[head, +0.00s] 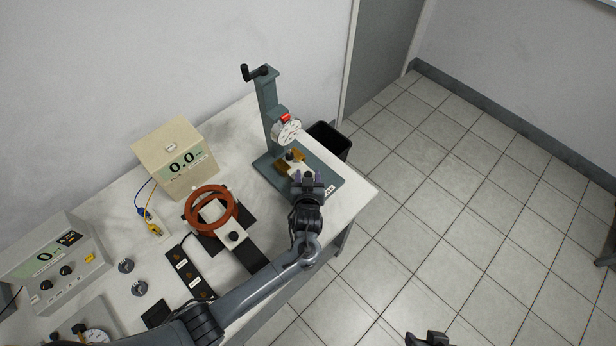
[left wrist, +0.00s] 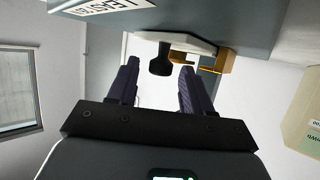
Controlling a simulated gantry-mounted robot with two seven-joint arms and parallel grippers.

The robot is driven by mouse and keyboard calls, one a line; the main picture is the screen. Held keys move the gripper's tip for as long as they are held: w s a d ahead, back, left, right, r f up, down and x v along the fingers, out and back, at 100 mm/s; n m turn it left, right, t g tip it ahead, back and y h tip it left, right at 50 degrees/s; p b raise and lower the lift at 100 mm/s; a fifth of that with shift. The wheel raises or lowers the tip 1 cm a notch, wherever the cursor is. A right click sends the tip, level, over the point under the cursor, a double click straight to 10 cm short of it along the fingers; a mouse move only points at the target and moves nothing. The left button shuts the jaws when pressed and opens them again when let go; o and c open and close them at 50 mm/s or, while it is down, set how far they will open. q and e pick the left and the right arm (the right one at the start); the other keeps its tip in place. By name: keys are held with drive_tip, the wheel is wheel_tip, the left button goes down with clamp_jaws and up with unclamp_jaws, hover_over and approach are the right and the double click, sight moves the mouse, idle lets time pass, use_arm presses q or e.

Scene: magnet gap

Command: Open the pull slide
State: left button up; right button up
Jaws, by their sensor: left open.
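The green press-like stand (head: 269,112) stands at the right end of the bench with a round dial (head: 286,132). A white slide plate (head: 297,168) lies low on its base beside brass-coloured parts (head: 289,157). In the left wrist view the white slide (left wrist: 176,40) carries a black knob (left wrist: 160,62). My left gripper (head: 310,176) is open at the stand's base, its fingers (left wrist: 156,78) on either side of the knob in that view; I cannot tell whether they touch it. In the head view it partly hides the slide's near end. Part of my right gripper (head: 428,339) shows at the bottom edge.
A red ring coil (head: 211,211) and a cream meter box (head: 175,158) stand left of the stand. A second meter (head: 54,262) and a black strip (head: 190,270) are farther left. A black bin (head: 330,142) is behind the bench's right end. Tiled floor is free on the right.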

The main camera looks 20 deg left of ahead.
idle(0.3)
use_arm(q)
clamp_jaws()
